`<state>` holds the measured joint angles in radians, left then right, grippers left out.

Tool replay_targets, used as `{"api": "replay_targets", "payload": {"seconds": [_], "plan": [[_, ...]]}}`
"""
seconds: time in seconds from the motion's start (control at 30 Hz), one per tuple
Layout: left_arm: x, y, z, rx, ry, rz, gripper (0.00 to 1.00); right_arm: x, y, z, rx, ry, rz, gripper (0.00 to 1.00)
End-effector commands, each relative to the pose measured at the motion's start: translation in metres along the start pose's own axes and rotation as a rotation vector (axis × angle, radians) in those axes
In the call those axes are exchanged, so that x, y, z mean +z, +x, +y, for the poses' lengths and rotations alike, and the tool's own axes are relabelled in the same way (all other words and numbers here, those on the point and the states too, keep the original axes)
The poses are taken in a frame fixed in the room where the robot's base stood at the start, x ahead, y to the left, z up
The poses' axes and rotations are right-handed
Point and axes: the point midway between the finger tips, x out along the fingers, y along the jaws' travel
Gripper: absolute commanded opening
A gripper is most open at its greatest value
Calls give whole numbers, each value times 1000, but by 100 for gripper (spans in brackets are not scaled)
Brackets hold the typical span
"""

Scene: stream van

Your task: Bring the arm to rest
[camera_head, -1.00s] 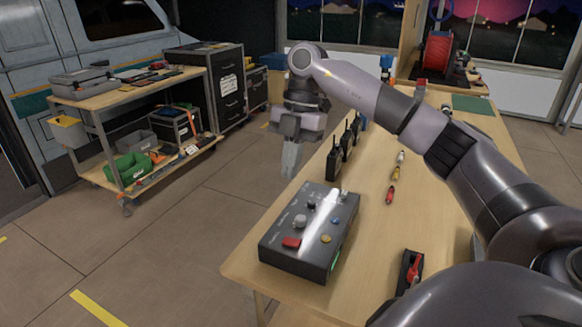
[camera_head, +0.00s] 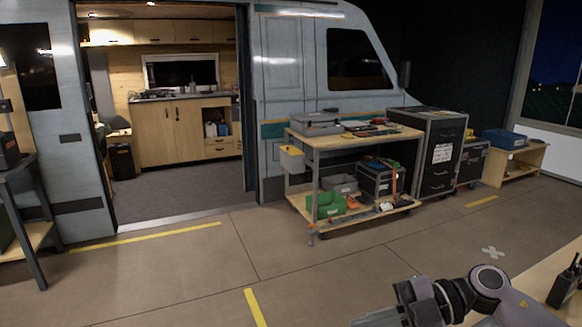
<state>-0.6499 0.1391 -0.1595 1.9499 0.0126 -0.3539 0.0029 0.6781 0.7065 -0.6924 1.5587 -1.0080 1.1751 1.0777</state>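My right arm enters at the bottom right, with its grey wrist joint (camera_head: 488,284) low over the floor beside the workbench. My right gripper (camera_head: 368,320) points left at the bottom edge and is partly cut off. Whether its fingers are open or shut cannot be seen, and no held object shows. My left arm and gripper are out of view.
A corner of the wooden workbench (camera_head: 530,290) shows at the lower right with a black radio (camera_head: 565,285) on it. A two-level cart (camera_head: 366,141) stands by the van (camera_head: 285,60), near a black drawer case (camera_head: 440,155). The floor (camera_head: 350,265) ahead is clear.

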Motion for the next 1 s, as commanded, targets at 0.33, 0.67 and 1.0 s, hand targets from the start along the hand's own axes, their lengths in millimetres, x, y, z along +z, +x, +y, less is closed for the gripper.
{"api": "replay_targets", "payload": {"seconds": [0.33, 0.67, 1.0], "plan": [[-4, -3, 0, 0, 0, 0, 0, -4, 38, 2, 667, 156, 107, 0], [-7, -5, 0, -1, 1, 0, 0, 56, 12, -73, 1137, 575, -215, 0], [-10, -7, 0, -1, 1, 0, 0, 83, -1, -244, 1193, 1116, -690, 0]]}}
